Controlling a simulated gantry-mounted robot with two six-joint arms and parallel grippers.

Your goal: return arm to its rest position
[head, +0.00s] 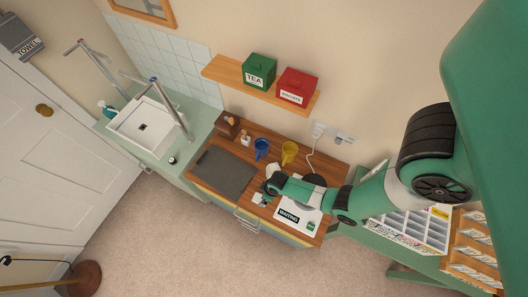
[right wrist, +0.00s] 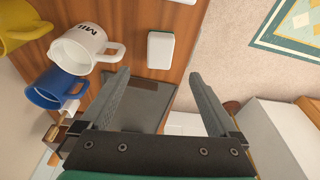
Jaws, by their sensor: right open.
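My right arm (head: 335,200) comes in from the right in the head view and reaches over the wooden counter. Its gripper (head: 264,195) is above the counter, just right of the dark mat (head: 222,172). In the right wrist view the gripper (right wrist: 158,78) has its two fingers spread wide, with nothing held between them. The dark mat (right wrist: 135,108) shows between and below the fingers. My left gripper is in neither view.
Close by on the left in the right wrist view are a white mug (right wrist: 78,46), a blue mug (right wrist: 50,91) and a yellow mug (right wrist: 20,22). A small white block (right wrist: 160,50) lies on the counter. A shelf (head: 222,72) with tins hangs behind.

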